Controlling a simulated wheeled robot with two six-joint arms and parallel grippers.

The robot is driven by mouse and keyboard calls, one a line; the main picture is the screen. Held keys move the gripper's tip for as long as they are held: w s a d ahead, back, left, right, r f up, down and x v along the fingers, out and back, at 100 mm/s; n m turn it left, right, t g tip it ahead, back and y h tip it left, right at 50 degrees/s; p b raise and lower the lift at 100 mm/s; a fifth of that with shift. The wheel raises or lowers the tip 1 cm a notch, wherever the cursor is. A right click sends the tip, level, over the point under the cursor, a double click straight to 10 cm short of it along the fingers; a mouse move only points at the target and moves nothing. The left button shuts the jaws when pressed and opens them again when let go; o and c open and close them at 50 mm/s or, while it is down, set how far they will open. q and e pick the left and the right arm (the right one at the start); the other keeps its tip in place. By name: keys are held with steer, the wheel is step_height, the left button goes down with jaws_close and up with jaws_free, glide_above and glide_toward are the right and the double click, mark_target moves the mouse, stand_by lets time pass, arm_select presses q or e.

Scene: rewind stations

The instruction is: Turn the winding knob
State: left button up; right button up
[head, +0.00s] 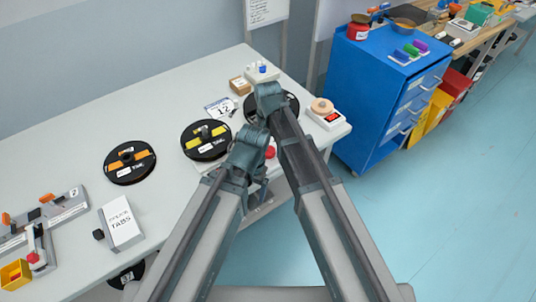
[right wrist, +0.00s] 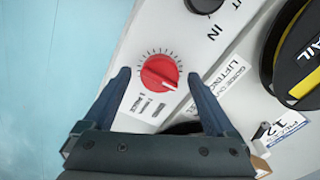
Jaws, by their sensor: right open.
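The red winding knob (right wrist: 159,74) sits on a white panel with a ring of tick marks around it, and its white pointer line shows on top. In the head view the red knob (head: 270,152) shows small between my two arms. My right gripper (right wrist: 159,78) is open, with one finger on each side of the knob. Gaps show between the fingers and the knob, so they look apart from it. I cannot tell the fingers' height over the panel.
A black knob (right wrist: 204,3) and a black reel (right wrist: 297,60) are close by in the right wrist view. Black reels (head: 129,163) lie on the white table (head: 75,135). A white TABS box (head: 121,224) stands left. A blue cabinet (head: 370,95) stands right, by open floor.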

steer(key=shift+f, duration=0.4)
steer(key=c, duration=1.3)
steer(key=shift+c, duration=0.2)
steer(key=shift+n, duration=0.3)
steer(key=n, duration=0.4)
steer(key=shift+n, duration=0.4)
steer(key=n, duration=0.5)
steer(key=shift+d+n, duration=0.1)
steer(key=shift+n, duration=0.6)
